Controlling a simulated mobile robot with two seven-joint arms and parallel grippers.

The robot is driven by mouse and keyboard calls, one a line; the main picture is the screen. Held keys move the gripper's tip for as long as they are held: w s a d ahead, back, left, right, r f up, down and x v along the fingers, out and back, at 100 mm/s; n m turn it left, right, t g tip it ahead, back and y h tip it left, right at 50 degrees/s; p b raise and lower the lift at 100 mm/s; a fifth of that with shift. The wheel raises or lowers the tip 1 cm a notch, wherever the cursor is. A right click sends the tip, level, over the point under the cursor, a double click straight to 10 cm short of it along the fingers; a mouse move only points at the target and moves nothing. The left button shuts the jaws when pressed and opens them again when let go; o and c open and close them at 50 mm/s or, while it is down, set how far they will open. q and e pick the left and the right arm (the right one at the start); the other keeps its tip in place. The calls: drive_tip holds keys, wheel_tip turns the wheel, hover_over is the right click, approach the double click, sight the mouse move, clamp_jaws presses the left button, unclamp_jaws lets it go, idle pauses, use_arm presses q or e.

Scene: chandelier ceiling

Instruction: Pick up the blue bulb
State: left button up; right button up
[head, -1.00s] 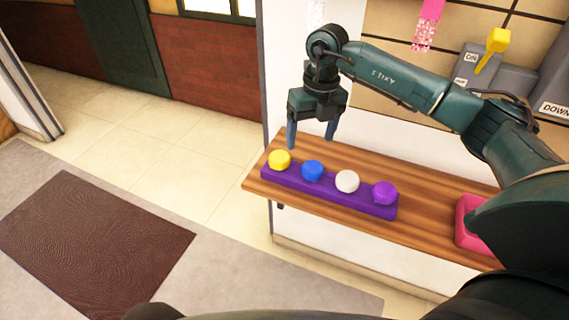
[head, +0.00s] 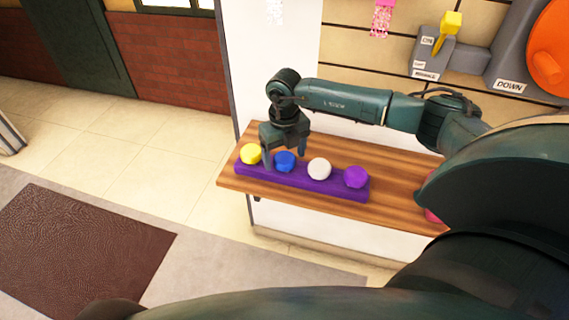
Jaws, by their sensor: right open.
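The blue bulb (head: 285,161) sits in a purple holder (head: 300,185) on a wooden shelf, between a yellow bulb (head: 251,154) on its left and a white bulb (head: 319,169) on its right. A purple bulb (head: 355,177) is at the holder's right end. My right gripper (head: 285,156) is open, pointing down at the blue bulb. One finger is at the bulb's left and the other at its upper right. I cannot tell whether the fingers touch it. My left gripper is not in view.
The wooden shelf (head: 400,212) has bare wood right of the holder. A pink object (head: 432,214) is mostly hidden behind my right arm. A grey wall unit with a yellow lever (head: 448,31) and an orange disc (head: 555,50) is at the upper right. A brown mat (head: 80,245) lies on the floor.

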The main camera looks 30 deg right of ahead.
drive_tip(key=shift+f, duration=0.65)
drive_tip(key=shift+c, duration=0.6)
drive_tip(key=c, duration=0.9)
drive_tip(key=shift+r, duration=0.1)
drive_tip(key=shift+c, duration=0.2)
